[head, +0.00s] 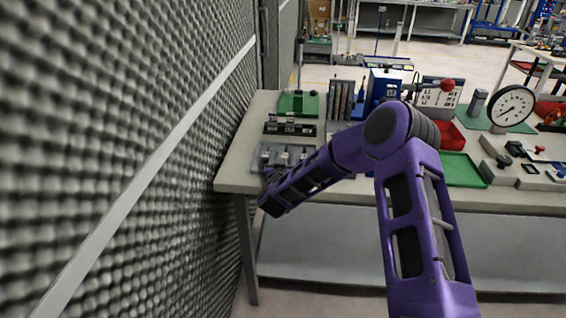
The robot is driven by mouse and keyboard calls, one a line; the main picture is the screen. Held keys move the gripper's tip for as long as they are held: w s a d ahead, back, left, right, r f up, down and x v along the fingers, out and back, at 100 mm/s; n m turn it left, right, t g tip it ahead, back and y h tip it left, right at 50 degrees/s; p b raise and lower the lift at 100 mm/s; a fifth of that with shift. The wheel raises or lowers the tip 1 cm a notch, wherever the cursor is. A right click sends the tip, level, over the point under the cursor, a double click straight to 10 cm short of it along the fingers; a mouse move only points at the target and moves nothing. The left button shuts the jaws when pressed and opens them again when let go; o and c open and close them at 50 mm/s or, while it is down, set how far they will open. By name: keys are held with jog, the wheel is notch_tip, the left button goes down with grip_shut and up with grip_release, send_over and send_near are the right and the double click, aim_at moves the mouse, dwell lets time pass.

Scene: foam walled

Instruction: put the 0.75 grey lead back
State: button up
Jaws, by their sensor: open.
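I cannot pick out the 0.75 grey lead for certain at this size. A grey holder (262,158) with small pale pieces lies at the table's front left corner. Behind it is a black strip (290,128) with small pale labels. A dark upright rack (340,98) with narrow vertical slots stands farther back. My purple arm reaches over the table from the right. My gripper (270,174) is at its left end, by the front left corner next to the grey holder. It is small, dark and partly hidden by my wrist. It looks empty, and its fingers are hard to make out.
A grey foam wall (120,130) runs close along the table's left side. A green tray (298,104), a blue box (382,86), a red-knobbed panel (440,92), a round dial (513,106) and another green tray (462,169) crowd the tabletop (236,165).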

jog(key=s+r, duration=0.2)
jog(key=s, duration=1)
jog(key=shift+a, duration=0.2)
